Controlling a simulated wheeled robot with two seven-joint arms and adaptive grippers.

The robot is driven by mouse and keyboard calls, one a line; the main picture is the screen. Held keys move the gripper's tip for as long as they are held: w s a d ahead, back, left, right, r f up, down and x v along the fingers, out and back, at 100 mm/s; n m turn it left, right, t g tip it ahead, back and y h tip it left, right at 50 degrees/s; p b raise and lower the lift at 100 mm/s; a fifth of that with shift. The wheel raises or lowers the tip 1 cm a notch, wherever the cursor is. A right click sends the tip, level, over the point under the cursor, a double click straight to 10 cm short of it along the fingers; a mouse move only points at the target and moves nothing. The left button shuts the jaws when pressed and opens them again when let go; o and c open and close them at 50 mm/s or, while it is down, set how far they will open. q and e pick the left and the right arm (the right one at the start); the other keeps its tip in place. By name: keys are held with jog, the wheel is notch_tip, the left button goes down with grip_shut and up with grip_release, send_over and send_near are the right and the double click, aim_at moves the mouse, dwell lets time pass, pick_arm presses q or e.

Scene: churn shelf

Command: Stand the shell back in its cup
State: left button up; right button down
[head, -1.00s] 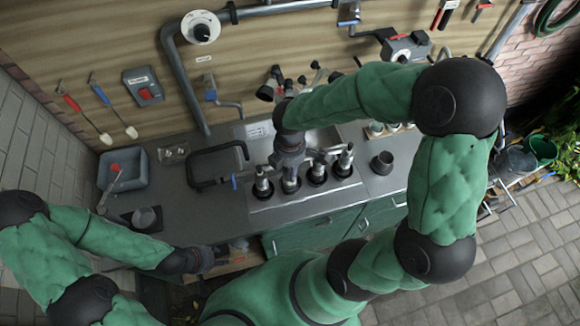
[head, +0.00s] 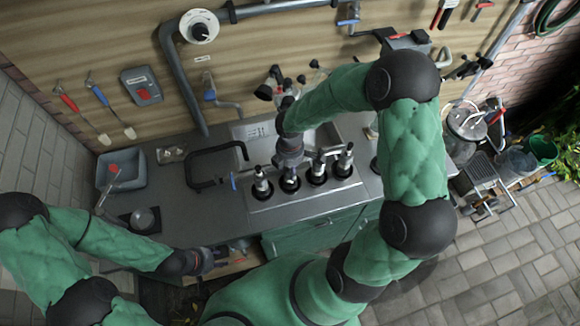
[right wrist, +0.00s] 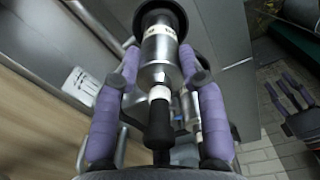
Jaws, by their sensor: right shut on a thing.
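The shell (right wrist: 160,60) is silver with a pale band and a black tip toward the camera. In the right wrist view its far end meets a dark round cup (right wrist: 160,14); I cannot tell how deep it sits. My right gripper (head: 290,167) is shut on this shell, purple fingers on both sides (right wrist: 158,90). In the head view the held shell (head: 290,181) looks upright at the second cup from the left. Similar shells stand on either side, one at the left (head: 261,184) and one at the right (head: 345,160). My left gripper (head: 208,260) is low at the counter front, its jaws unclear.
A grey basin (head: 122,170) and a small round pot (head: 143,217) are further left. Bottle-like tools (head: 285,85) stand behind, near the sink. Pipes run along the wall. Open counter lies between pot and row.

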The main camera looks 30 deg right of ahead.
jog(key=c, duration=1.2)
grip_release()
jog(key=shift+f, duration=0.15)
jog(key=o, duration=0.5)
jog(key=shift+c, duration=0.2)
jog(key=shift+r, duration=0.25)
notch_tip(320, 180, up, 12)
jog(key=shift+p, duration=0.65)
